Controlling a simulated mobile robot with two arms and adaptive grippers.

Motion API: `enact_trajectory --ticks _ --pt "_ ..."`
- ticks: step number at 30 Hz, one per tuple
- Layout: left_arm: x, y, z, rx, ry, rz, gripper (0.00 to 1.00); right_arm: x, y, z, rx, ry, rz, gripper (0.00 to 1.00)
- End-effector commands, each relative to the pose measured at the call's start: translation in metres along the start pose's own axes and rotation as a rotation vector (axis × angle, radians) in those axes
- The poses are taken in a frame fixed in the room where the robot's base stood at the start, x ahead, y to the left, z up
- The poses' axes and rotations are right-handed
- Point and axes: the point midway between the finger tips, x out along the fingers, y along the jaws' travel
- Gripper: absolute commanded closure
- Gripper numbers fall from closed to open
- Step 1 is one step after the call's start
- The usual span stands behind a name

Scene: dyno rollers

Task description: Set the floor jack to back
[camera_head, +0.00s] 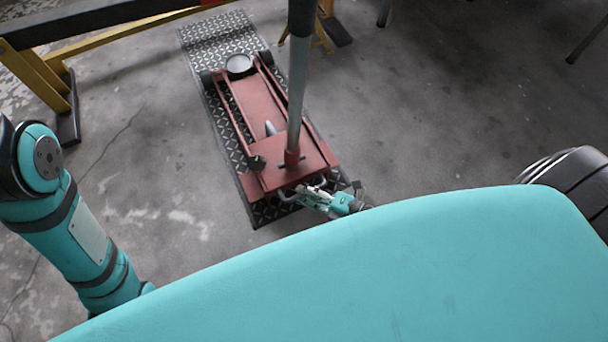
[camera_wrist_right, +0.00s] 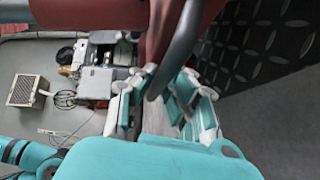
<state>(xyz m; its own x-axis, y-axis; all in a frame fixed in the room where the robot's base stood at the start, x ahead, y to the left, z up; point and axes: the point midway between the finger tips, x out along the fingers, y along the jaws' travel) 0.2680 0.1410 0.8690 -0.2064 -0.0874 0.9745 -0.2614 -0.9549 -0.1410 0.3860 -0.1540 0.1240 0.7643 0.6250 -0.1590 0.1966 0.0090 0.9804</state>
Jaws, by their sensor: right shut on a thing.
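The red floor jack (camera_head: 264,108) lies on a dark chequered plate, with its round saddle (camera_head: 239,65) at the far end and its tall grey handle (camera_head: 298,85) standing nearly upright at the near end. My right gripper (camera_head: 318,194) is at the jack's near edge, beside its dark grab bars. In the right wrist view, my right gripper (camera_wrist_right: 158,88) is shut on a dark curved bar (camera_wrist_right: 184,42) of the jack, which passes between its fingers. My left arm shows at the left of the head view, but its gripper is out of view.
The chequered plate (camera_head: 215,33) extends beyond the jack. A yellow-legged frame (camera_head: 42,75) stands at upper left, and another yellow leg (camera_head: 322,38) stands behind the handle. Concrete floor (camera_head: 430,120) is open to the right. The wrist view shows a small box (camera_wrist_right: 27,91) and cables.

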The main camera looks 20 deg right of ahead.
Motion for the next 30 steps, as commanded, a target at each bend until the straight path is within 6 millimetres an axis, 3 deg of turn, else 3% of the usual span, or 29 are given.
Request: enact_trajectory --ticks 1,2,3,8,19,30 --pt "0.001 0.000 0.000 0.000 0.000 0.000 0.32 -0.004 0.000 -0.005 0.008 0.011 0.003 1.00" --pt "0.001 0.000 0.000 0.000 0.000 0.000 0.32 -0.004 0.000 -0.005 0.008 0.012 0.003 0.89" --pt "0.001 0.000 0.000 0.000 0.000 0.000 0.32 -0.004 0.000 -0.005 0.008 0.012 0.003 0.83" --pt "0.001 0.000 -0.001 0.000 0.001 0.000 0.32 -0.003 0.000 -0.004 0.006 0.010 0.003 0.64" --pt "0.001 0.000 0.000 0.000 0.003 0.000 0.32 -0.011 -0.002 -0.003 0.004 0.007 -0.001 0.64" --pt "0.001 0.000 0.000 0.000 0.002 0.000 0.32 -0.085 -0.002 -0.003 0.005 0.007 -0.002 0.64"
